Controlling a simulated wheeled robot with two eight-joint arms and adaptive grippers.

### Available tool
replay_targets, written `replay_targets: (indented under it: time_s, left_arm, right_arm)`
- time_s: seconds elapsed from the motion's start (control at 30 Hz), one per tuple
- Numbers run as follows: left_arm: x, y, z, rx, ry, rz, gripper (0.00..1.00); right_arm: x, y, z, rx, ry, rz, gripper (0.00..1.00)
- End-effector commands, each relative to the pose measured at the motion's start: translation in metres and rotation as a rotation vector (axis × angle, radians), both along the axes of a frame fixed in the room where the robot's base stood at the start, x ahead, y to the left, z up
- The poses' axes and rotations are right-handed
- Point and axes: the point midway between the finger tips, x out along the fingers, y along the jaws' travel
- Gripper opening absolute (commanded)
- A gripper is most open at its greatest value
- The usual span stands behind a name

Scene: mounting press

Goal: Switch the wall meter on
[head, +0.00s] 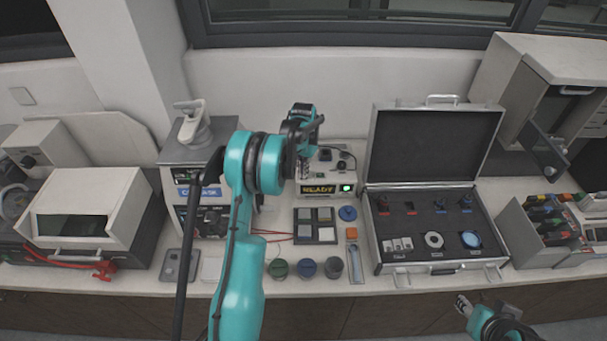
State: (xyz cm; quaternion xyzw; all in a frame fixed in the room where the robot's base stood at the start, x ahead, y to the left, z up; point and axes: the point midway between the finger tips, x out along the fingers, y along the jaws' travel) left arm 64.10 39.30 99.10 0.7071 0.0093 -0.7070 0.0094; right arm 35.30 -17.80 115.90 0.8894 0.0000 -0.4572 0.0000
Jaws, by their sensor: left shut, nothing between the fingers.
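A white box-shaped unit (345,171) stands at the back of the bench against the wall. Its lit display (318,189) reads READY, and a green light (347,188) glows beside it. It is the likeliest meter, but I cannot tell for sure. My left gripper (304,168) is shut and empty, in front of the unit's left part, hiding some of it. Whether it touches the unit cannot be told. My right gripper (464,305) is low at the right, in front of the bench edge. Its jaw opening is too small to read.
An open metal case (440,267) with small parts lies right of the unit. A grey press-like machine (175,152) stands left. A sample tray (316,241) and several cups (306,268) lie in front. A plain wall plate (22,95) is far left.

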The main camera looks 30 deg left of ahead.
Motion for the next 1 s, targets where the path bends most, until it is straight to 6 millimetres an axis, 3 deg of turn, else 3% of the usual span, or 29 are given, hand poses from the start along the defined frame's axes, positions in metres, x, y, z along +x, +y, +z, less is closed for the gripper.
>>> replay_targets:
  time_s: [0.8,1.0]
  left_arm:
    - [0.0,0.0,0.067,0.0,0.0,0.0,0.0]
    - [0.0,0.0,0.069,0.0,0.0,0.0,0.0]
  right_arm:
    - [0.0,0.0,0.034,0.0,0.0,0.0,0.4]
    - [0.0,0.0,0.034,0.0,0.0,0.0,0.4]
